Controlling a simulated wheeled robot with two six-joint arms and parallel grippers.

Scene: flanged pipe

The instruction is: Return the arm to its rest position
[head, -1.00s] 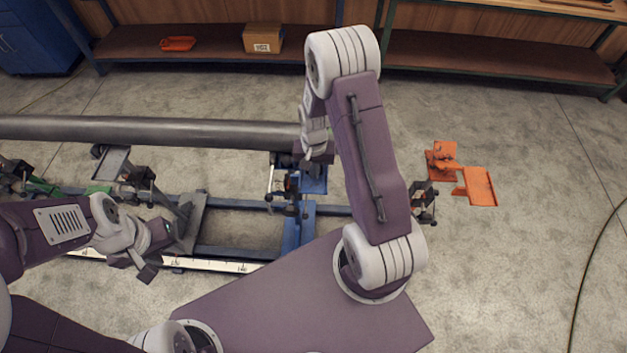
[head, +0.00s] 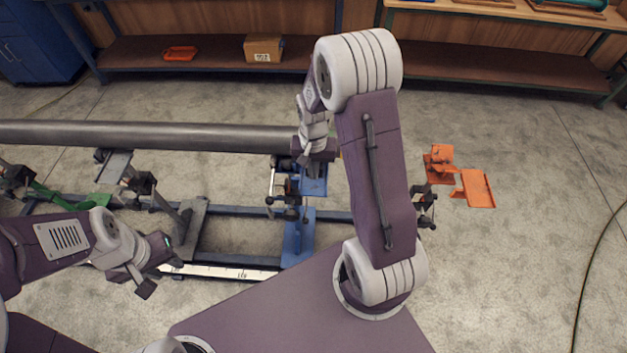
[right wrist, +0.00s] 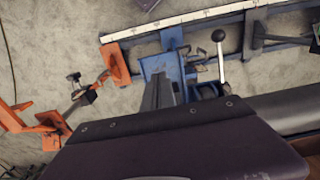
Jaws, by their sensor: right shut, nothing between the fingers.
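My right arm reaches up and over from my base in the head view, and its gripper (head: 314,168) hangs above the blue stand at the right end of the pipe. That gripper is shut with nothing held; in the right wrist view my purple gripper body (right wrist: 180,145) fills the lower part. My left gripper (head: 150,268) is low at the left, over the front rail; its fingers are too small to judge. The grey flanged pipe (head: 150,135) lies level across the left half, its right end partly hidden by my right wrist.
A blue stand (head: 298,237) sits on the dark rail frame with a white scale strip (head: 225,272) along its front. An orange stand (head: 478,188) is on the floor at right. A bench shelf (head: 490,68) holds the back.

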